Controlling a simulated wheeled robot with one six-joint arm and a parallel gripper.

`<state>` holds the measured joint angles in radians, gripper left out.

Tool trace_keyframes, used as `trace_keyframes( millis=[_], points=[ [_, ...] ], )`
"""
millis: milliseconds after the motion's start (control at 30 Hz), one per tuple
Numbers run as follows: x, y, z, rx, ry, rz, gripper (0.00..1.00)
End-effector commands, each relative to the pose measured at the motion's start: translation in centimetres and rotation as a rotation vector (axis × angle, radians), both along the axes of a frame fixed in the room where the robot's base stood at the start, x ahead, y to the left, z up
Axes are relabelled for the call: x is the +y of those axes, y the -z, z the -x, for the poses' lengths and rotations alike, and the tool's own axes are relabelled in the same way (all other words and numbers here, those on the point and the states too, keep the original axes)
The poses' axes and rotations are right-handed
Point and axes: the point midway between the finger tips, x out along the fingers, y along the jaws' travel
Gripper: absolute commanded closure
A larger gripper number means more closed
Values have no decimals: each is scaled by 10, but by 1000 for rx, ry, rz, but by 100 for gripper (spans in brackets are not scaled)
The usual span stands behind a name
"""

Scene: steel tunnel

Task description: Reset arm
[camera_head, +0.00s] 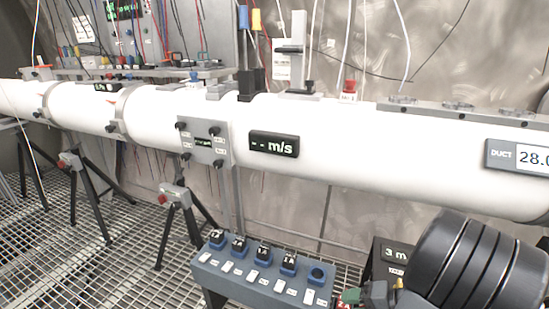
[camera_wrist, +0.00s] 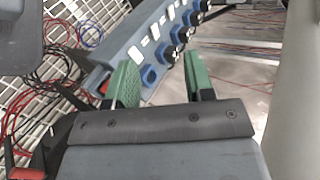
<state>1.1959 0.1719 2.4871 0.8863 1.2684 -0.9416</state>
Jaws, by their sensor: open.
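My gripper (camera_wrist: 160,72) shows in the wrist view with its two green fingers apart. Nothing is held between them. Behind the fingers lies the blue box (camera_wrist: 125,52) with its row of sockets. In the head view my arm is at the lower right, and a bit of green fingertip (camera_head: 350,296) shows at the right end of the blue box (camera_head: 262,292). The rest of the gripper is hidden or cut off there. Several plugs marked like "1A" (camera_head: 263,252) sit in the box, and the rightmost socket (camera_head: 318,273) looks empty.
A long white duct (camera_head: 340,160) crosses above the box, with an "m/s" display (camera_head: 274,144) on it. A dark display box (camera_head: 388,258) stands close beside my arm. Tripod stands (camera_head: 175,205) stand on the grated floor (camera_head: 125,275). Loose red and black wires (camera_wrist: 40,95) show in the wrist view.

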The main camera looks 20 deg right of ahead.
Motion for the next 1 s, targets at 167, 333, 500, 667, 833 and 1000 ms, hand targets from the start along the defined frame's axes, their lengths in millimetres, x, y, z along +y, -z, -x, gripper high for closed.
trace_keyframes(
  millis=[167, 333, 500, 667, 833, 1000],
  points=[
    [55, -103, -15, 191, -358, 273, 52],
    [90, -181, -24, 240, -557, 598, 52],
    [116, -250, -35, 165, -640, 870, 52],
    [135, -294, -41, 62, -658, 1022, 52],
    [146, -316, -44, -4, -657, 1089, 52],
    [148, -319, -45, -19, -654, 1103, 52]
  ],
)
